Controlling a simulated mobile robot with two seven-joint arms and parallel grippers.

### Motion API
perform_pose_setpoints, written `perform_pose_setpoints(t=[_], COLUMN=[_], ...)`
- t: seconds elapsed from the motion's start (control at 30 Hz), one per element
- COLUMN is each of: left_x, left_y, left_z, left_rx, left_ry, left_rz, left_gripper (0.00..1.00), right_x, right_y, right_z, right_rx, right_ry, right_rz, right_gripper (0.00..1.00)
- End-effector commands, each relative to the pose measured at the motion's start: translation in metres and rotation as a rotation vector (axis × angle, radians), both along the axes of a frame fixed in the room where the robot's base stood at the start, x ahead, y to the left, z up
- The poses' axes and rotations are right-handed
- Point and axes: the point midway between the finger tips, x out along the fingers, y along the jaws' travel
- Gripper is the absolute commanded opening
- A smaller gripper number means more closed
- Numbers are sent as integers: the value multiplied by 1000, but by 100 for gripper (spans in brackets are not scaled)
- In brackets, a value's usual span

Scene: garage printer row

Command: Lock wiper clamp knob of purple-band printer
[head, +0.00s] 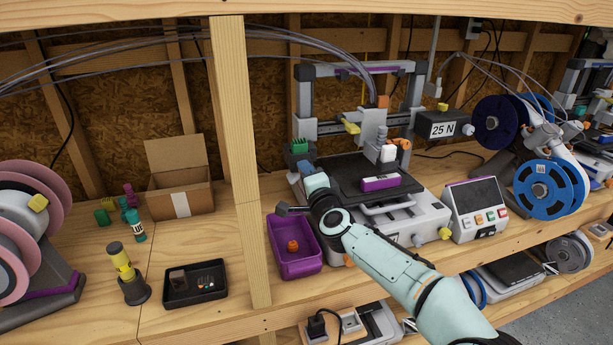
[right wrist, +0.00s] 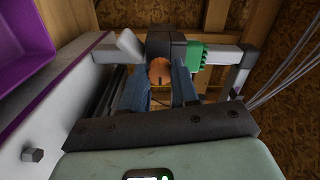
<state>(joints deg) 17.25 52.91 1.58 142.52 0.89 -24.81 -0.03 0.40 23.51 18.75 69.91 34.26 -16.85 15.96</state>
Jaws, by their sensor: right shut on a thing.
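The purple-band printer (head: 430,215) stands on the bench, with a purple strip on its top bar. A green brush-like wiper (head: 298,146) sits on a dark block at its left side. It also shows in the right wrist view (right wrist: 198,57). My right gripper (head: 306,170) is at the printer's left side, just below the wiper. In the right wrist view my right gripper (right wrist: 160,88) has its two fingers on either side of an orange round knob (right wrist: 159,71) under the dark block, and is shut on it. The knob is hidden in the head view. My left gripper is not in view.
A purple bin (head: 285,262) with an orange piece in it stands left of my right arm. A wooden post (head: 235,150) rises left of the bin. A control box (head: 475,205) and blue spools (head: 540,190) stand to the right. A black tray (head: 195,295) lies at left.

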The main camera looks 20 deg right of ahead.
Motion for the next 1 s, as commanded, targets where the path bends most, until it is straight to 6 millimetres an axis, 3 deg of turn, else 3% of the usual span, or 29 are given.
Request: perform_pose_setpoints(t=[0.4,0.43,0.5,0.83,1.0], left_x=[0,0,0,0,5], left_y=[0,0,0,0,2], left_z=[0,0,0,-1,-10], left_rx=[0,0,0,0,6], left_ry=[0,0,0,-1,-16], left_rz=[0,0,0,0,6], left_gripper=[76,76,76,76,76], right_x=[0,0,0,-2,-19], right_y=[1,1,1,0,-1], right_z=[-1,-1,-1,0,0], right_rx=[10,10,9,7,6], right_ry=[3,3,2,0,-1], right_rz=[2,2,2,0,1], right_gripper=[0,39,55,55,55])
